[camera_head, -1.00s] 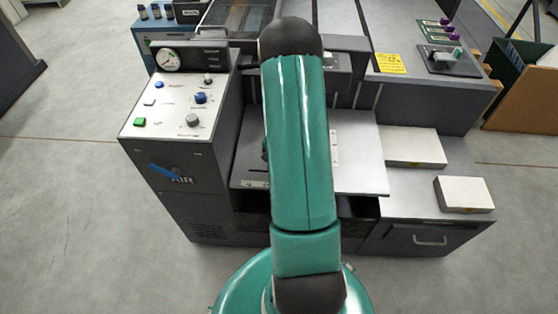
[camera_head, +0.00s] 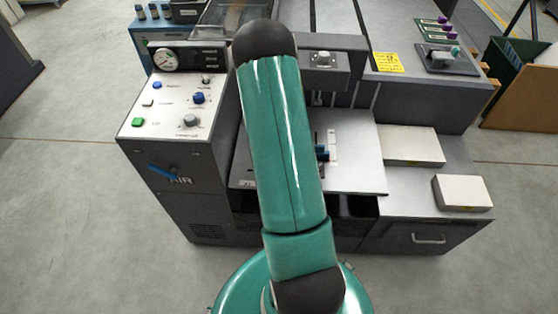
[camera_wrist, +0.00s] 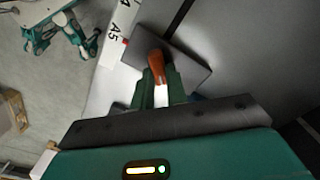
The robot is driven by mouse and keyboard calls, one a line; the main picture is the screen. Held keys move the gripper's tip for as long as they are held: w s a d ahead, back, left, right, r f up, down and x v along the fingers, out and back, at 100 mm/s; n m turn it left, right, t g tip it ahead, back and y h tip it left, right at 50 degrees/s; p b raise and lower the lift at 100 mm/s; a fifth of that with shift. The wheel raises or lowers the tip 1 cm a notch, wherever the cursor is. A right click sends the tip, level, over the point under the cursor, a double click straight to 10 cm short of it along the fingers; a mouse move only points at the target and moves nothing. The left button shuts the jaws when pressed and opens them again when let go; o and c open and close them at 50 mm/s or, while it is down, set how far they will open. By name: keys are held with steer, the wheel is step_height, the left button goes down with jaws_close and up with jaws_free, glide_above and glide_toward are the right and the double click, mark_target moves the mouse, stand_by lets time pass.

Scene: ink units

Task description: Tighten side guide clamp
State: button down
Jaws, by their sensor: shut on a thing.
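In the wrist view, the clamp's orange-brown handle (camera_wrist: 156,62) stands on a dark side guide block (camera_wrist: 190,66). My gripper (camera_wrist: 160,88) has its two green fingers shut on the handle's near end. A white size scale (camera_wrist: 118,45) marked A5 runs beside the block, with a small red mark near it. In the head view my arm covers the gripper and the handle. The white scale strip (camera_head: 332,146) shows on the grey feed table (camera_head: 358,170), to the right of my arm.
A blue part (camera_head: 321,153) lies close to my arm's right side. The control panel (camera_head: 178,106) with knobs and a gauge (camera_head: 166,59) stands at left. Paper stacks (camera_head: 413,146) (camera_head: 463,192) lie at right.

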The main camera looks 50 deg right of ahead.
stand_by(0.3)
steer(key=c, duration=1.4)
jaws_free()
step_height(320, 180, up, 14)
